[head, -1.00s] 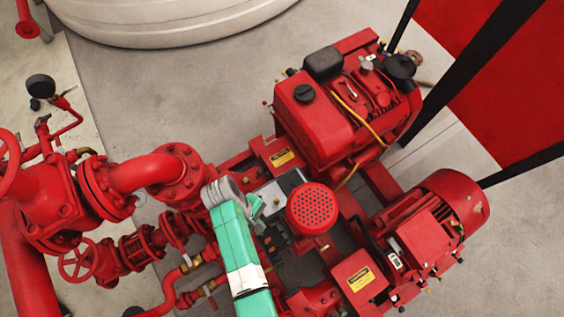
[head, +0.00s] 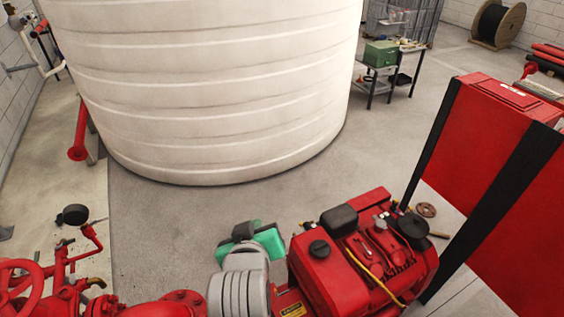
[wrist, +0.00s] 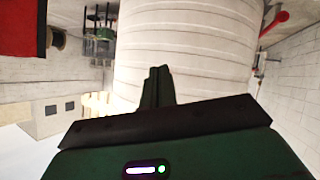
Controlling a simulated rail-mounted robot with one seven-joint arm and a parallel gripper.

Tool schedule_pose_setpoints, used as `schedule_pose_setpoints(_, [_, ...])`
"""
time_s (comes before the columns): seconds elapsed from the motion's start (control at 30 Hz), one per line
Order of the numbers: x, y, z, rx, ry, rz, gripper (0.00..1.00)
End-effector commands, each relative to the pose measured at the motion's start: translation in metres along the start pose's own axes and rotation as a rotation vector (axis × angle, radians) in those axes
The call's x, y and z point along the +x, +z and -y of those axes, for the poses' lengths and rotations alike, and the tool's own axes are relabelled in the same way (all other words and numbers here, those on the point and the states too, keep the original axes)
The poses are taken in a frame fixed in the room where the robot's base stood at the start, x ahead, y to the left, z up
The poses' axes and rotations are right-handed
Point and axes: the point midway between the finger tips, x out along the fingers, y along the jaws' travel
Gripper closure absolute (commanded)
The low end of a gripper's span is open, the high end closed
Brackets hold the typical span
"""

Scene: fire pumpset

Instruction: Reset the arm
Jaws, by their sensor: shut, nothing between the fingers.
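My gripper (wrist: 158,88) shows in the wrist view, its two dark green fingers together and empty, with the white tank behind them. In the head view my arm rises from the bottom edge, with a grey joint and a green and dark end part (head: 262,240) beside the red engine (head: 345,250). The fingers themselves cannot be made out there. The gripper touches nothing that I can see.
The large white ribbed tank (head: 215,90) stands behind the pumpset. Red pipes and valves (head: 60,285) lie at lower left. A red cabinet (head: 500,150) with black posts stands at right. Grey floor (head: 160,225) is clear between tank and pumpset.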

Motion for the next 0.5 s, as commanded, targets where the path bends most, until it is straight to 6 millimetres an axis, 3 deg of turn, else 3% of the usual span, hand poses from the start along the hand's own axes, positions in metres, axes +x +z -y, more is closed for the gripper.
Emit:
schedule_pose_setpoints(0.03, [-0.025, -0.037, -0.021, 0.044, 0.032, -0.106, 1.0])
schedule_pose_setpoints(0.17, [-0.099, -0.118, -0.068, 0.158, 0.102, -0.393, 1.0])
schedule_pose_setpoints(0.2, [-0.126, -0.139, -0.082, 0.189, 0.121, -0.482, 1.0])
schedule_pose_setpoints(0.33, [-0.217, -0.192, -0.117, 0.275, 0.163, -0.759, 1.0])
schedule_pose_setpoints(0.4, [-0.261, -0.209, -0.13, 0.307, 0.175, -0.882, 1.0])
schedule_pose_setpoints(0.5, [-0.308, -0.223, -0.14, 0.335, 0.184, -1.013, 1.0])
